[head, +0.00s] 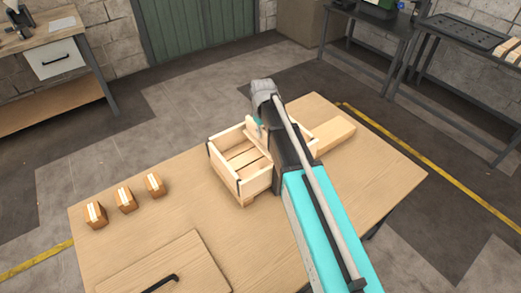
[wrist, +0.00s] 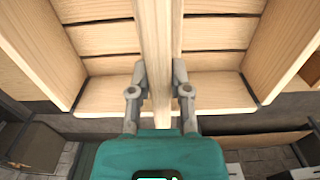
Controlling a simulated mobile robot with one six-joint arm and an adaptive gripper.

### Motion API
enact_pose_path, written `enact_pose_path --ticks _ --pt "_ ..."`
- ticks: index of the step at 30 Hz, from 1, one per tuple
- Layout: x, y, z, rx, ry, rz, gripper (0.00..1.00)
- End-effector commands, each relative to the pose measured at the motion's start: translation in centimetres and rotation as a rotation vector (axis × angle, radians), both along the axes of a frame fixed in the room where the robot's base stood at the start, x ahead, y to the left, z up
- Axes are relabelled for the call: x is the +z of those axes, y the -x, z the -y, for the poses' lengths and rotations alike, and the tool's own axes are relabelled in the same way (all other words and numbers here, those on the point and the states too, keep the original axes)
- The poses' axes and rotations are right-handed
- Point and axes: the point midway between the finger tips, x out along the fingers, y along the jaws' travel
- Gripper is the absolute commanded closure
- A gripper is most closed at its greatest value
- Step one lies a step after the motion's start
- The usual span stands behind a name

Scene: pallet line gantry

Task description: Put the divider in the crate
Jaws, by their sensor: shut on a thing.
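The crate (head: 222,172) is a pale slatted wooden box on the wooden table, partly hidden behind my arm in the head view. Its slatted floor and side wall (wrist: 42,55) show in the wrist view. The divider (wrist: 159,40) is a thin pale board on edge, running up the middle of the wrist view between the crate's side walls. My gripper (wrist: 160,85) is shut on the divider's near end, one finger on each side. I cannot tell whether the divider touches the crate floor. In the head view my arm mostly hides the gripper and the divider.
A flat board with a black handle (head: 160,275) lies at the front. A pale wooden piece (head: 335,135) lies right of the crate. The table's right side is clear.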

Motion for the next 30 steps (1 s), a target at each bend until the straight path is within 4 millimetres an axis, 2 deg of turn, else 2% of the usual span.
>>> enact_pose_path --ticks 1,6,23,30 --pt "-1.0 0.0 0.0 0.0 0.0 0.0 1.0" --pt "-2.2 0.0 0.0 0.001 0.0 0.0 1.0" --pt "-2.5 0.0 -0.1 0.002 0.0 0.0 1.0" --pt "-3.9 0.0 -0.1 0.002 0.0 0.0 1.0"
